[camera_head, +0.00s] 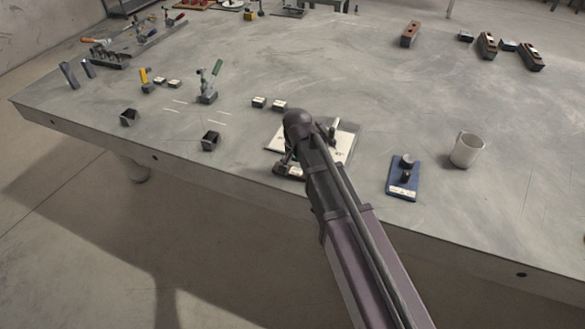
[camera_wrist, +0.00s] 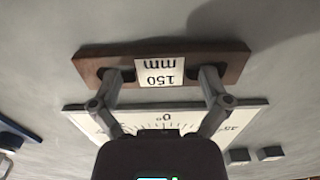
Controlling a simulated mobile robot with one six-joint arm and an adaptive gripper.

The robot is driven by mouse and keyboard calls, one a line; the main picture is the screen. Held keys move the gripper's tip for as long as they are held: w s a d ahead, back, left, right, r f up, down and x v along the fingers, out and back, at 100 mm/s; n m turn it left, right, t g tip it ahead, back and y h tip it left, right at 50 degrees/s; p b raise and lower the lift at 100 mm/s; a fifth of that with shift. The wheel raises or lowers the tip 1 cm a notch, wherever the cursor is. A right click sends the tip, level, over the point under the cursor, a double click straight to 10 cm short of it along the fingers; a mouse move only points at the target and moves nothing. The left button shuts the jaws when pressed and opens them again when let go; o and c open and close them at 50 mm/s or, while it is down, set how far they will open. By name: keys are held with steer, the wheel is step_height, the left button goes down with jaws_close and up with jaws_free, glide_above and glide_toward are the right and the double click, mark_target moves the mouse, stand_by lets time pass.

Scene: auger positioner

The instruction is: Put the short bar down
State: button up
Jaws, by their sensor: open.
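A brown bar (camera_wrist: 220,62) with a white label reading "150 mm" lies across the upper middle of the wrist view. My gripper (camera_wrist: 167,76) is open, with one fingertip on each side of the label, overlapping the bar in the picture. I cannot tell whether the fingers touch it. A white plate with an angle scale marked 0° (camera_wrist: 240,117) lies nearer the bottom of that view.
A blue plate with black knobs (camera_head: 403,189) and a pale mug (camera_head: 467,150) stand right of the scale plate. Small dark blocks and clamps (camera_head: 208,92) stand to the left. Brown blocks (camera_head: 410,34) lie at the back right. The table's middle is mostly clear.

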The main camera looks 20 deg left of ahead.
mark_target(296, 172)
steer(key=shift+r, duration=0.15)
step_height(296, 172, up, 12)
steer(key=p, duration=1.2)
stand_by(0.9)
steer(key=s+d, duration=0.3)
steer(key=d, duration=1.4)
steer(key=s+d+n, duration=0.1)
steer(key=s+d, duration=0.2)
steer(key=d, duration=1.5)
steer(key=shift+d, duration=0.2)
